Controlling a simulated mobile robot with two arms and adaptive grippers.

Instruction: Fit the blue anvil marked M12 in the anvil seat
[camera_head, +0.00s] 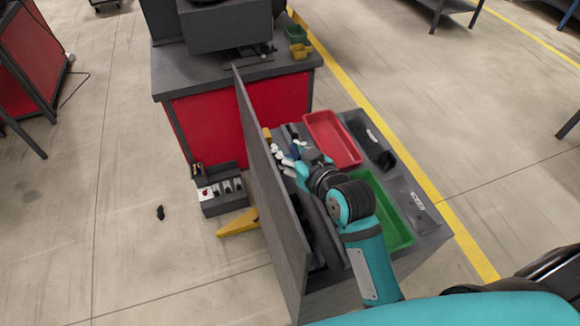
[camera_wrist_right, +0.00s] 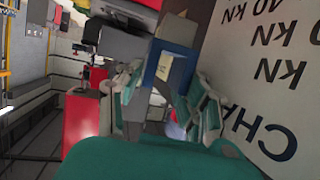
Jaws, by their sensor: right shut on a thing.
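My right gripper (camera_head: 291,160) is over the left part of the grey bench top, close to the upright grey panel (camera_head: 262,165). In the right wrist view, its fingers (camera_wrist_right: 165,98) are shut on a blue block (camera_wrist_right: 153,62) with a pale label, taken to be the blue anvil. The label is too small to read. In the head view only a little blue shows by the fingertips, and the arm hides much of the bench behind it. I cannot make out the anvil seat in either view. My left gripper is in neither view.
A red tray (camera_head: 311,119), a black tray (camera_head: 389,160) and a green tray (camera_head: 402,239) line the bench's right side. The panel, lettered in the wrist view (camera_wrist_right: 270,60), stands close beside the gripper. A compartmented dark box (camera_head: 224,205) is on the floor.

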